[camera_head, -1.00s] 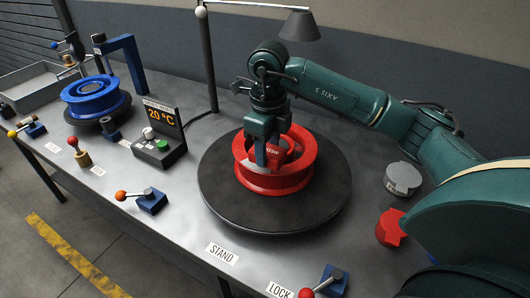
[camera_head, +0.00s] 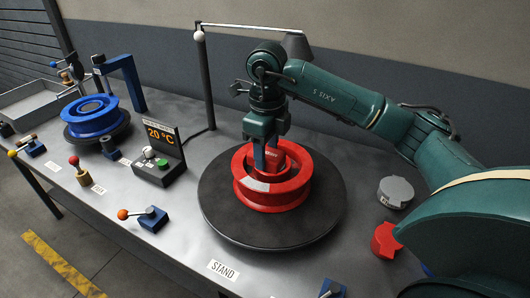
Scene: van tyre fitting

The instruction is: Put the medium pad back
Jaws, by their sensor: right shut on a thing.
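My right gripper (camera_head: 266,160) points down over the red wheel rim (camera_head: 262,205). It is shut on a red block with white lettering (camera_head: 283,156), which I take to be the medium pad; the lettering is too small to read. The block is seen against the hollow of the rim, and I cannot tell whether it touches it. The rim lies flat on the black round stand (camera_head: 325,205). A pale patch shows on the rim's near upper edge. My left gripper is out of view.
A grey labelled round piece (camera_head: 396,191) and a red piece (camera_head: 386,240) lie right of the stand. An orange-knobbed lever (camera_head: 148,218), a 20 °C display box (camera_head: 160,158) and a blue wheel rim (camera_head: 92,117) stand to the left. A lamp post rises behind.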

